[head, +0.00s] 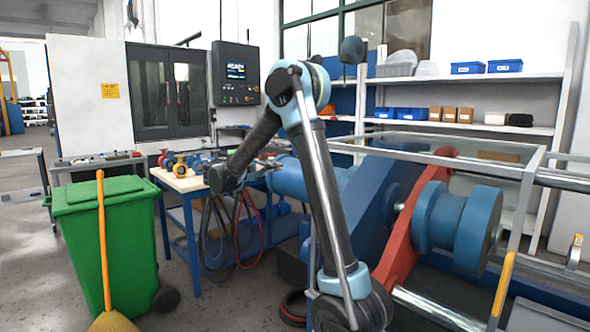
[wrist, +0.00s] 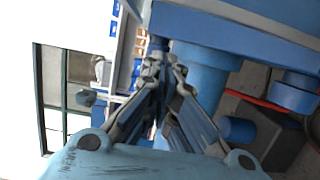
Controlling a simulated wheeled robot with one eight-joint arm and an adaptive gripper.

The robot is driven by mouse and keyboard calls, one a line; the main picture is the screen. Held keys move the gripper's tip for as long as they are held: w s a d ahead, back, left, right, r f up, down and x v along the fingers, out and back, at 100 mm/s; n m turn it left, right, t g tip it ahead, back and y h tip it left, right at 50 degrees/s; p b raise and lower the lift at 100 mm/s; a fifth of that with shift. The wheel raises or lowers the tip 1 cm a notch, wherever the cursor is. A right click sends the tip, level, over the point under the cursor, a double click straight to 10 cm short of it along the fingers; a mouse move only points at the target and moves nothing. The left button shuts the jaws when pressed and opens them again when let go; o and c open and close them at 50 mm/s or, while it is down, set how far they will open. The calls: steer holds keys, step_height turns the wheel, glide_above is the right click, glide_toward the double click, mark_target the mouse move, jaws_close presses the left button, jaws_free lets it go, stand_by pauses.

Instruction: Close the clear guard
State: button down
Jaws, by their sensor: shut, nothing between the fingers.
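The clear guard (head: 526,190) is a grey frame with see-through panels at the right of the head view. It surrounds the red and blue machine parts. A yellow handle (head: 503,285) is on its near upright. I cannot tell how far open the guard is. My gripper (head: 268,165) is left of the guard, well apart from the yellow handle, near the blue cylinder and above the blue bench. In the wrist view my gripper (wrist: 156,68) is shut and empty, its fingers together, with blue machine surfaces beyond. The guard's handle is not visible there.
A green bin (head: 105,225) and a broom (head: 104,250) stand at front left. A blue workbench (head: 185,190) holds colored valves, with hoses (head: 238,230) hanging beside it. Shelves (head: 460,78) with blue boxes stand behind the machine. Grey floor shows between bin and bench.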

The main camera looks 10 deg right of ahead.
steer(key=d, duration=1.1)
steer(key=shift+w+d, duration=0.2)
steer(key=shift+d, duration=0.05)
steer(key=shift+s, duration=0.1)
